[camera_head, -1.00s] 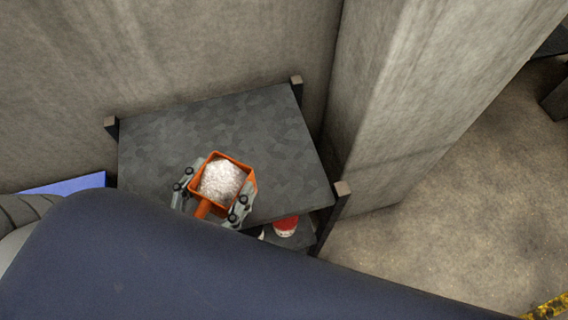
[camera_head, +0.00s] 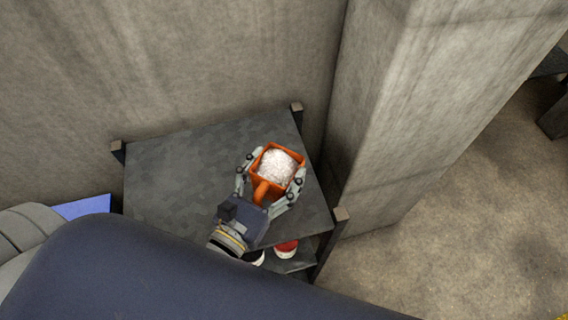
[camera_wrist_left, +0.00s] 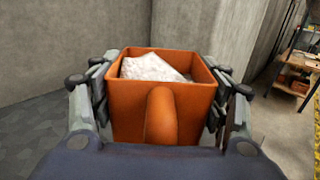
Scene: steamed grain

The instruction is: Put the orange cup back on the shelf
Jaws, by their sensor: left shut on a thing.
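The orange cup (camera_head: 258,187) is square, with a handle toward my wrist and white grain (camera_head: 277,168) inside. My left gripper (camera_head: 271,180) is shut on the cup, one finger on each side. The cup is upright over the right part of the dark grey shelf top (camera_head: 180,180). I cannot tell whether its base touches the shelf. In the left wrist view the cup (camera_wrist_left: 190,105) fills the middle, between the fingers, and its bottom is hidden. My right gripper is not in view.
Corner posts (camera_head: 341,215) rise slightly above the shelf top. A red and white item (camera_head: 286,248) stands on a lower level. A concrete wall (camera_head: 200,60) is behind and a concrete pillar (camera_head: 385,100) is to the right. The left part of the top is bare.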

